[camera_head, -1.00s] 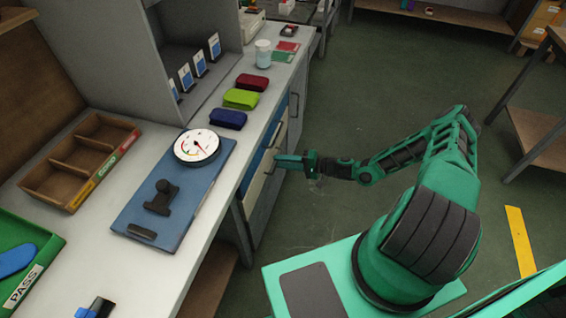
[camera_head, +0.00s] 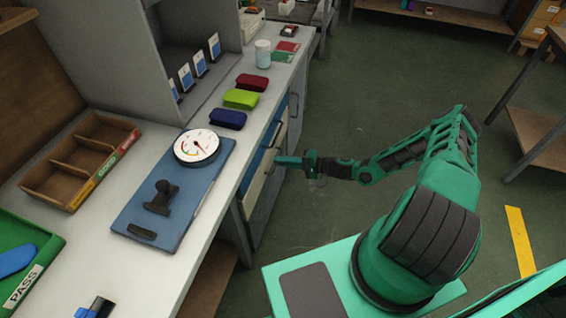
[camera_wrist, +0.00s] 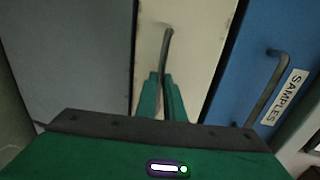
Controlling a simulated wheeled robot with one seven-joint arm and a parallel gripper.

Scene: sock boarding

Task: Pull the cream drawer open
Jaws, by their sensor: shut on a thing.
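The cream drawer (camera_head: 254,192) is in the front of the bench, below the blue drawer (camera_head: 261,158). In the wrist view the cream drawer front (camera_wrist: 195,60) fills the middle, with a dark bar handle (camera_wrist: 168,42) on it. My gripper (camera_wrist: 160,78) is shut on that handle, with the green fingers on either side of its lower part. In the head view my gripper (camera_head: 279,161) reaches the bench front from the right. The cream front looks about level with its neighbours; any small gap is too small to tell.
The blue drawer's handle (camera_wrist: 270,85) and SAMPLES label (camera_wrist: 285,97) are close beside my gripper in the wrist view. A dial gauge (camera_head: 196,147) stands on a blue board (camera_head: 185,205) on the bench top. The floor (camera_head: 330,205) right of the bench is clear around my arm.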

